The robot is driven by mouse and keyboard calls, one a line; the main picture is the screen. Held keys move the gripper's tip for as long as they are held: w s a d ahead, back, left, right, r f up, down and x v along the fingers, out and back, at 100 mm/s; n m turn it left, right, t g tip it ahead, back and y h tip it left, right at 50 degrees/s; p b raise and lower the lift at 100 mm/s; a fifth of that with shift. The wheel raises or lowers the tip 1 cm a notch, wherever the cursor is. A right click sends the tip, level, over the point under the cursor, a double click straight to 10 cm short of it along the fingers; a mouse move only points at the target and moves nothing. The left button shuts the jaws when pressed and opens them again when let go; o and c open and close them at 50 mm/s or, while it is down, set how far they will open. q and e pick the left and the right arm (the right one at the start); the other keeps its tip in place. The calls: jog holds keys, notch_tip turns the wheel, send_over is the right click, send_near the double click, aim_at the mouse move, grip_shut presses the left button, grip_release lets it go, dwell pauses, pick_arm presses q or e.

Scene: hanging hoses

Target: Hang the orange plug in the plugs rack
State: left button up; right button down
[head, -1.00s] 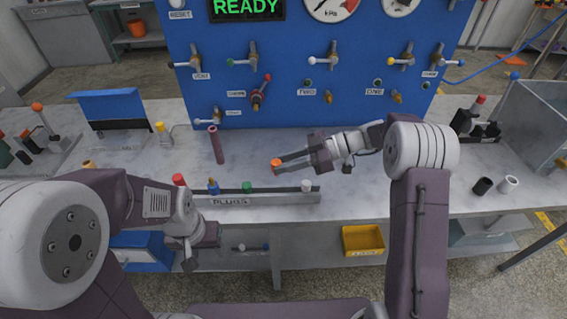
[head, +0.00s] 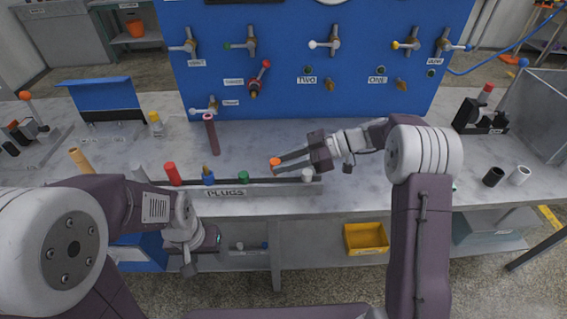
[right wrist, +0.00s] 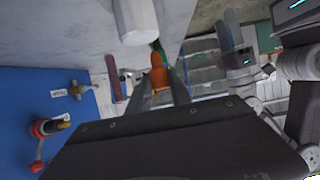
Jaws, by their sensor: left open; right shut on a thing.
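The orange plug (head: 275,161) is held at the fingertips of my right gripper (head: 283,162), above the table just behind the plugs rack. In the right wrist view the orange plug (right wrist: 159,76) sits between the two fingers. The plugs rack (head: 262,190) is a long grey rail at the table's front edge, labelled PLUGS. Red (head: 172,174), blue (head: 208,179), green (head: 244,177) and white (head: 307,175) plugs stand along it. A gap shows between green and white. My left gripper (head: 188,264) is low in front of the table edge, apart from the rack; its fingers are partly hidden.
A blue panel (head: 300,85) with several valves stands behind the table. A maroon cylinder (head: 211,135) stands behind the rack. A tan cylinder (head: 79,160) is at the left. Black (head: 493,177) and white (head: 519,176) cups stand at the right. A yellow bin (head: 366,238) is below.

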pick_arm(q)
jog(key=shift+f, duration=0.5)
pick_arm(e)
jog(key=shift+f, duration=0.45)
pick_arm(q)
jog(key=shift+f, duration=0.1)
jog(key=shift+f+b, duration=0.4)
jog(key=shift+b, duration=0.3)
jog(key=shift+f, duration=0.1)
jog(key=shift+f+b, duration=0.45)
jog(key=shift+b, duration=0.05)
